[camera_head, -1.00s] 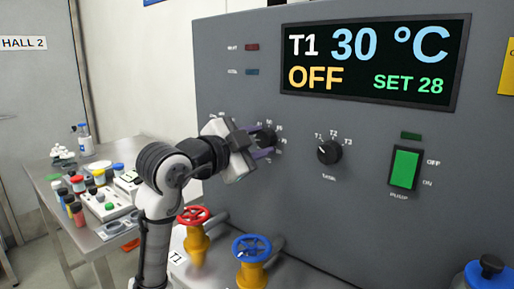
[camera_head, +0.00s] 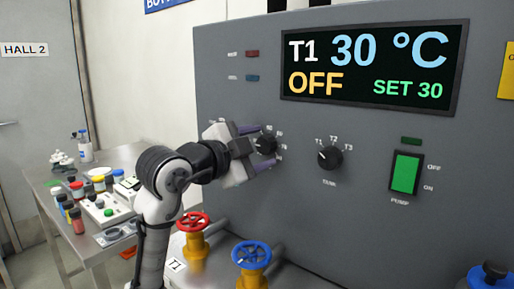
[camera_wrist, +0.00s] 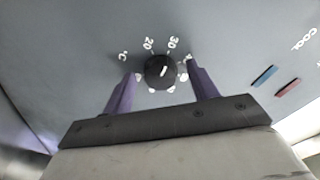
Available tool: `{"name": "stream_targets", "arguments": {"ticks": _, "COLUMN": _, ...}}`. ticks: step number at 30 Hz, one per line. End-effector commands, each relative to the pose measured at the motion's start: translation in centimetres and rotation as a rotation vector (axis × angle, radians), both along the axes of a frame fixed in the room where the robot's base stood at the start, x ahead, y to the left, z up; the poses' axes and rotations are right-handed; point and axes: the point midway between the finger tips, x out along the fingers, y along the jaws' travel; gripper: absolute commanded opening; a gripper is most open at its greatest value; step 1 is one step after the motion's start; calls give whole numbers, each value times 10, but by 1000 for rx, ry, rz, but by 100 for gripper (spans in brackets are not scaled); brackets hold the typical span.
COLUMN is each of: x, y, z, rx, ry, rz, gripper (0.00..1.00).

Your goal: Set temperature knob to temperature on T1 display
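The dark temperature knob (camera_head: 265,143) sits on the grey panel, partly hidden by my gripper in the head view. In the wrist view the knob (camera_wrist: 160,72) shows a white pointer line tilted toward the 30 mark. The display (camera_head: 375,60) reads T1 30 °C, OFF and SET 30. My gripper (camera_head: 263,147) is at the knob with its purple fingers spread, one on each side. In the wrist view my gripper (camera_wrist: 164,68) is open, with gaps between the fingers and the knob.
A selector knob (camera_head: 329,157) marked T1, T2, T3 and a green pump switch (camera_head: 405,173) are to the right. A red valve wheel (camera_head: 192,222) and a blue one (camera_head: 251,254) stand below. A cluttered side table (camera_head: 68,187) is at left.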

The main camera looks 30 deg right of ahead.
Motion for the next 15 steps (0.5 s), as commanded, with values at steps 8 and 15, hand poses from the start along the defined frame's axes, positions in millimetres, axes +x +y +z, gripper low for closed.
{"name": "stream_targets", "arguments": {"ticks": 8, "x": 0, "y": 2, "z": 0, "rx": -1, "ry": 1, "rz": 1, "gripper": 58}}
{"name": "stream_targets", "arguments": {"ticks": 15, "x": -8, "y": 32, "z": 0, "rx": -3, "ry": -2, "rz": 4, "gripper": 58}}
